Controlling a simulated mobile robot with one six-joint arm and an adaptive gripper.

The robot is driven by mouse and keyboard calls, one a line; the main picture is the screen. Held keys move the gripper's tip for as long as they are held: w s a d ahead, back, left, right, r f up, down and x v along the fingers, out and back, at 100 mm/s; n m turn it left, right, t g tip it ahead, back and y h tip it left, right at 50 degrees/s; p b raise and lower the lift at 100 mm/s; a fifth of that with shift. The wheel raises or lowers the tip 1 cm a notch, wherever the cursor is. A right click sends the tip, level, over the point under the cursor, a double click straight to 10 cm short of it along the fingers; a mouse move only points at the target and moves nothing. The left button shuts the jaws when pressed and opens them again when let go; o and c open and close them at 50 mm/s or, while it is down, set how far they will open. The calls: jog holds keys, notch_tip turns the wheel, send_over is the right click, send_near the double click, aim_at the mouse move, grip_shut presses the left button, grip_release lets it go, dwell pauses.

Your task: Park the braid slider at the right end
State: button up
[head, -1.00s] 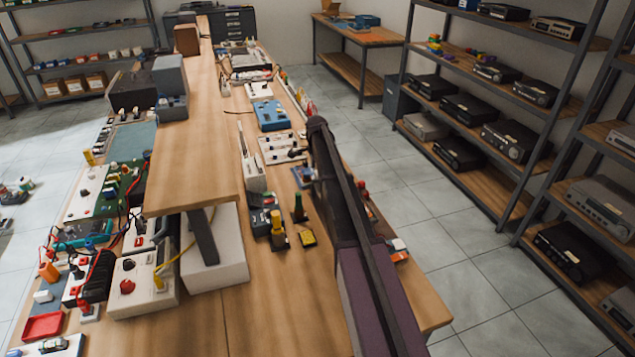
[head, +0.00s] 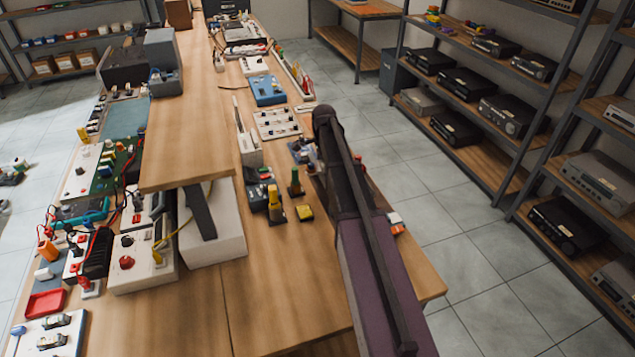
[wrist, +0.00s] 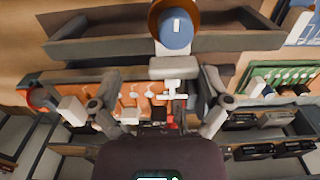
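In the wrist view my gripper (wrist: 160,92) is open, with its two dark-jointed fingers spread to the left and right. Between and beyond them lies an orange panel (wrist: 130,92) with several small white pieces on it. A white T-shaped piece (wrist: 178,88) stands near the panel's right part, between the fingers. I cannot tell for certain which piece is the braid slider. I see no contact between the fingers and any piece. In the head view my purple arm reaches over the bench's right side, and its gripper cannot be made out.
The wooden bench (head: 285,305) is crowded with devices, including a blue box (head: 268,90) and a white switch panel (head: 277,124). A raised shelf (head: 190,120) runs along its middle. In the wrist view a grey tray (wrist: 95,40) and blue-topped round thing (wrist: 176,28) lie beyond the panel.

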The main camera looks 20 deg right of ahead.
jog(key=s, duration=0.8)
jog(key=shift+s, duration=0.4)
jog(key=shift+s+r, duration=0.25)
jog(key=shift+r, duration=0.05)
jog(key=r+p, duration=0.2)
jog(key=shift+w+r+p, duration=0.1)
jog(key=shift+w+p, duration=0.1)
jog(key=shift+p, duration=0.2)
notch_tip(320, 180, up, 11)
jog(key=p, duration=1.1)
jog(key=s+a+f+n+b, duration=0.5)
jog(key=s+a+n, duration=0.3)
jog(key=shift+f, duration=0.1)
